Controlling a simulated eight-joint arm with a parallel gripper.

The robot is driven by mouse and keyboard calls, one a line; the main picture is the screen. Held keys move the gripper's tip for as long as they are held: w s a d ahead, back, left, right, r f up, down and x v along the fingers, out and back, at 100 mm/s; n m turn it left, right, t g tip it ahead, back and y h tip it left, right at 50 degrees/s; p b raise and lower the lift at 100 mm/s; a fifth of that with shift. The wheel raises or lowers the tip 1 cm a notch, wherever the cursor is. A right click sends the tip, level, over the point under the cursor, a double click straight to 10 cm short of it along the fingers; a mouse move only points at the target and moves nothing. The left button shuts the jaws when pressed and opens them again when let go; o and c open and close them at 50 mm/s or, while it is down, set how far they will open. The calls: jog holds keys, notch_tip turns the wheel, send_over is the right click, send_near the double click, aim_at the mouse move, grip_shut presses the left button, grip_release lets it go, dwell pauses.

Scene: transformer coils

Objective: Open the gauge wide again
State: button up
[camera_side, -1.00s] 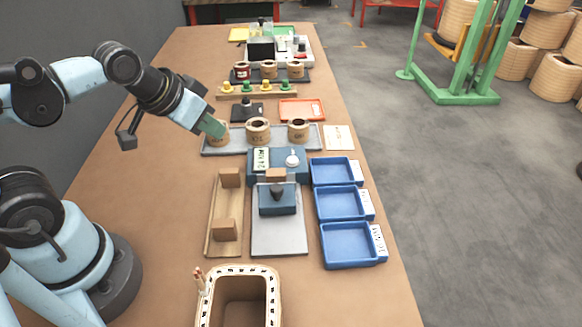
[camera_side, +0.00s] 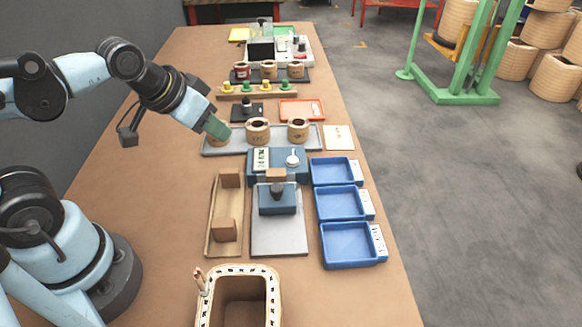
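The gauge is a blue device with a pale display and a round white part (camera_side: 291,160). Below it, a blue block with a dark knob (camera_side: 277,203) sits on a grey metal plate (camera_side: 279,240). A small brown block (camera_side: 276,175) lies between the blue body and the blue block. My gripper (camera_side: 216,129) has a green end and is over the left coil (camera_side: 218,140) on the grey tray (camera_side: 240,150), away from the gauge. It partly hides that coil; I cannot tell whether its fingers are open or touching it.
Two more coils (camera_side: 257,131) stand on the grey tray. Blue bins (camera_side: 350,245) line the right of the gauge. A wooden holder (camera_side: 225,200) is on its left. A lined box (camera_side: 238,300) stands in front. A peg rack (camera_side: 257,92) is farther back.

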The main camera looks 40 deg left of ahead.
jog(key=o, duration=0.5)
jog(key=shift+w+d+r+m+g, duration=0.25)
jog(key=shift+w+d+r+g, duration=0.1)
jog(key=shift+d, duration=0.25)
jog(key=shift+w+d+r+m+g, duration=0.25)
jog(key=shift+d+r+g, duration=0.1)
jog(key=shift+d, duration=0.2)
jog(key=shift+c, duration=0.2)
jog(key=r+m+g, duration=0.2)
jog(key=m+g, duration=0.1)
jog(key=g, duration=0.2)
send_over(277, 188)
jog(key=shift+a+f, duration=0.1)
jog(key=shift+f, duration=6.1)
grip_shut()
